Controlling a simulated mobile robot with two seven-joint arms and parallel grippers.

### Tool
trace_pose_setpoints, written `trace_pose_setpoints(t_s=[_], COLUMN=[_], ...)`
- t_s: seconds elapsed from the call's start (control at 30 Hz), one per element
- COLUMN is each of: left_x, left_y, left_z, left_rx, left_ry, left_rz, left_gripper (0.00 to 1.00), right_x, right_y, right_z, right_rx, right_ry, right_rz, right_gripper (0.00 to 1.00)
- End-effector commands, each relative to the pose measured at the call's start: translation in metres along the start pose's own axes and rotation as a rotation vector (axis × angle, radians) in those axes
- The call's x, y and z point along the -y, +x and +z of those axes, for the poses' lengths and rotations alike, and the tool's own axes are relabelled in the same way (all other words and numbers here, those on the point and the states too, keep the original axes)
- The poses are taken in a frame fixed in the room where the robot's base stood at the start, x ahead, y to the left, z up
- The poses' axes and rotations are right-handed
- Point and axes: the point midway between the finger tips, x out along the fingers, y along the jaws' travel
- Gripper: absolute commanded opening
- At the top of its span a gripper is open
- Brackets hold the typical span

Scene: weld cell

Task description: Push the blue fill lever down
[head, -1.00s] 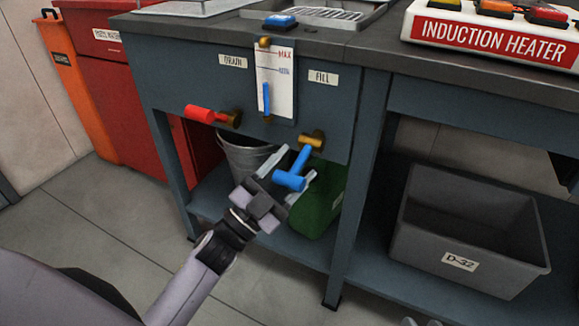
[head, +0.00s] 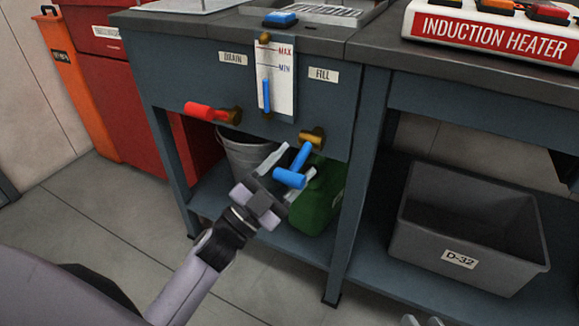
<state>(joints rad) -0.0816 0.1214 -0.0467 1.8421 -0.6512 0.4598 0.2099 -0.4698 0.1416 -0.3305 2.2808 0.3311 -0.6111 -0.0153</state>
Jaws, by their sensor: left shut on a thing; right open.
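The blue fill lever (head: 291,178) juts out from a brass valve (head: 312,138) below the FILL label (head: 322,75), on the front panel. It slants toward me and downward, ending in a crossbar handle. My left gripper (head: 296,162) reaches up from below with its two fingers on either side of the lever, shut on it. My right gripper (head: 422,321) shows only as small grey tips at the bottom edge; it is open and away from the lever.
A red drain lever (head: 205,112) is on the left of the panel, with a level gauge (head: 276,88) between the levers. A grey bucket (head: 245,160) and green canister (head: 322,205) stand below. A grey D-32 bin (head: 470,235) is at right.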

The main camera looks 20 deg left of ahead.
Motion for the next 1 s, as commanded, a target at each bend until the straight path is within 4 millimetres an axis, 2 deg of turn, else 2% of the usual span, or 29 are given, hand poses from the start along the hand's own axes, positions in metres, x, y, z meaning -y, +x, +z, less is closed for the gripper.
trace_pose_setpoints(t_s=[0.03, 0.17, 0.2, 0.27, 0.63, 1.0], left_x=[-0.009, -0.009, -0.009, -0.009, -0.005, -0.006], left_y=[-0.001, -0.001, -0.001, -0.001, -0.004, -0.053], left_z=[-0.003, -0.003, -0.003, -0.002, -0.002, -0.002], left_rx=[-0.007, -0.007, -0.007, -0.006, -0.004, -0.002], left_ry=[-0.013, -0.013, -0.013, -0.012, -0.008, -0.010], left_rz=[0.014, 0.014, 0.014, 0.013, 0.009, 0.011], left_gripper=[0.02, 0.02, 0.63, 0.83, 0.83, 0.83], right_x=[0.000, 0.000, 0.000, 0.000, 0.000, -0.002], right_y=[0.000, 0.000, 0.000, 0.000, 0.000, -0.004], right_z=[0.001, 0.001, 0.001, 0.001, 0.000, -0.001], right_rx=[0.000, 0.000, 0.001, 0.001, 0.001, 0.009], right_ry=[0.000, 0.000, 0.000, 0.000, 0.000, -0.016], right_rz=[0.000, 0.000, 0.000, 0.000, 0.001, 0.019], right_gripper=[0.43, 0.43, 0.43, 0.43, 0.43, 0.43])
